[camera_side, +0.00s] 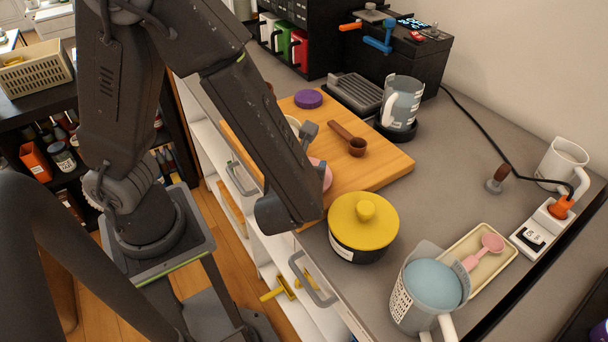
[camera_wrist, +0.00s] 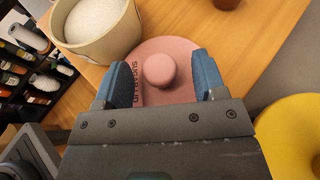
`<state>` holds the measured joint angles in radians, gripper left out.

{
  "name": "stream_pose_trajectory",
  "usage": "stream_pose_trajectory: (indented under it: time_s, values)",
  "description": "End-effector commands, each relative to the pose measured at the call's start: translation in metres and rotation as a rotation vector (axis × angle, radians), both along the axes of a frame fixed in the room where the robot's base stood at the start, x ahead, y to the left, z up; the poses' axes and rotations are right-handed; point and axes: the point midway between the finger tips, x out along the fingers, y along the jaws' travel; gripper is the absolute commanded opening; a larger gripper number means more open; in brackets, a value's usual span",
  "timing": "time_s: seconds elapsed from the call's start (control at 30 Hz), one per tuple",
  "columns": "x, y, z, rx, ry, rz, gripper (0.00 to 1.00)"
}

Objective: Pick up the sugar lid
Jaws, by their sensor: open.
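The sugar lid (camera_wrist: 180,93) is a round pink disc with a raised knob and dark lettering. It lies flat on the wooden board beside the sugar bowl. In the side view only a pink edge of the lid (camera_side: 327,174) shows behind my arm. My gripper (camera_wrist: 160,66) is open over the lid, with one blue-grey finger on each side of the knob and gaps between knob and fingers. Whether the fingertips touch the lid cannot be told. The cream sugar bowl (camera_wrist: 95,40), filled with white sugar, stands uncovered at the upper left of the wrist view.
The wooden board (camera_side: 385,165) also holds a brown scoop (camera_side: 349,138) and a purple lid (camera_side: 308,99). A yellow-lidded pot (camera_side: 364,222) stands close to my wrist. A blue-filled jug (camera_side: 427,290) and a cream tray (camera_side: 484,262) are further right. The grey counter between is clear.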

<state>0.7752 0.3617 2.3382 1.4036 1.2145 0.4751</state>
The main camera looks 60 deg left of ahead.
Motion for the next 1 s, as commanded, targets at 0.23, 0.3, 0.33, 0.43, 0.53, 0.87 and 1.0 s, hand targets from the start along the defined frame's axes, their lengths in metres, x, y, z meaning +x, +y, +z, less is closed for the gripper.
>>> stream_pose_trajectory:
  time_s: [0.23,0.3,0.33,0.43,0.53,0.87,1.0]
  values:
    - [0.0034,0.0036,-0.0022,-0.001,-0.001,0.0,0.64]
    - [0.0033,0.0036,-0.0021,-0.001,0.0,0.0,0.63]
    - [0.0033,0.0036,-0.0021,-0.001,0.0,0.0,0.6]
    - [0.0032,0.0035,-0.0021,-0.002,-0.001,0.001,0.51]
    - [0.0032,0.0035,-0.0019,-0.002,-0.001,0.001,0.41]
    - [0.0031,0.0034,-0.0019,-0.002,0.0,0.002,0.1]
    - [0.0031,0.0034,-0.0018,-0.001,-0.001,0.002,0.01]
